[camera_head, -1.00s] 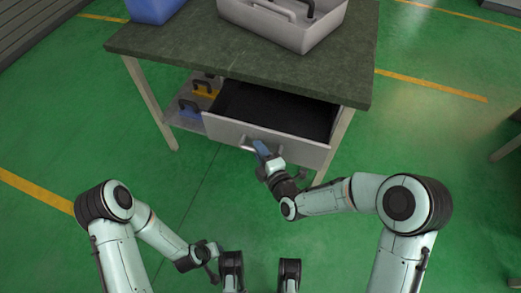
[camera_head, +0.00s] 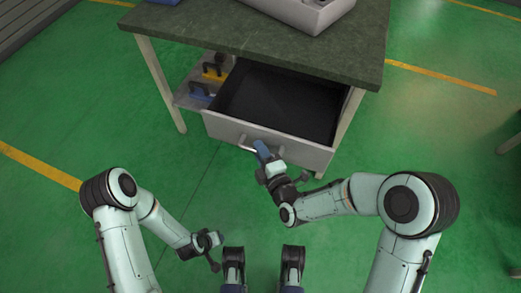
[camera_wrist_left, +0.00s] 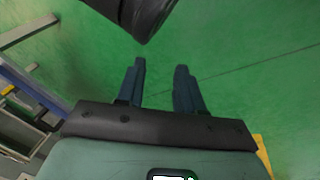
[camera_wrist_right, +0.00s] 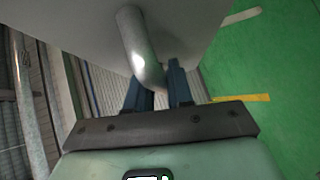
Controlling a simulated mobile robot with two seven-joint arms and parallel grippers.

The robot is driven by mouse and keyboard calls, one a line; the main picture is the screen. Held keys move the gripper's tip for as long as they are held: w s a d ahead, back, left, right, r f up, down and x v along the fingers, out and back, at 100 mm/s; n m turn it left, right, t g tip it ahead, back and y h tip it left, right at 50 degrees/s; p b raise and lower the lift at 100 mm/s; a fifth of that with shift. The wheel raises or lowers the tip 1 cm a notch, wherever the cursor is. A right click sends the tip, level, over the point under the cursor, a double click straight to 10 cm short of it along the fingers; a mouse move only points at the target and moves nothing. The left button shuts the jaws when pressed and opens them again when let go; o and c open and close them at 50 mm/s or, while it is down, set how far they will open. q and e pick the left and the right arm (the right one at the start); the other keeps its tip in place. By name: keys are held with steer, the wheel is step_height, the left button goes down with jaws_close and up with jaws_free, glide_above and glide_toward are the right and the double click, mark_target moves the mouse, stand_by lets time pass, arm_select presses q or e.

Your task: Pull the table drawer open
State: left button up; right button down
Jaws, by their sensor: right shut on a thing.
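The table drawer (camera_head: 225,128) is pulled out from under the dark green table top, and its dark, empty inside shows. A metal bar handle (camera_head: 247,148) runs along its pale front. My right gripper (camera_head: 262,150) is at this handle. In the right wrist view the handle (camera_wrist_right: 140,48) comes down between the two blue fingers (camera_wrist_right: 160,85), which are shut on it. My left gripper (camera_wrist_left: 158,85) is open and empty above the green floor in its wrist view. In the head view it is low at the left, away from the table.
The table (camera_head: 200,28) carries a grey bin (camera_head: 300,8) at its back edge. A lower shelf (camera_head: 185,97) left of the drawer holds blue and yellow items with dark handles. Table legs stand either side. The green floor in front is clear.

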steer(key=c, duration=1.1)
jaws_free()
steer(key=shift+s+d+r, duration=0.1)
steer(key=shift+s+d, duration=0.1)
steer(key=shift+s, duration=0.05)
arm_select(q)
steer(key=s+d+r+m+g+h+p, duration=0.1)
steer(key=s+d+r+g+p, duration=0.3)
steer(key=s+r+p, duration=0.7)
steer(key=shift+s+d+r+h, duration=0.4)
steer(key=shift+d+r, duration=0.15)
steer(key=shift+d, duration=0.15)
arm_select(e)
steer(key=v, duration=1.2)
steer(key=shift+s, duration=0.35)
steer(key=shift+d, duration=0.15)
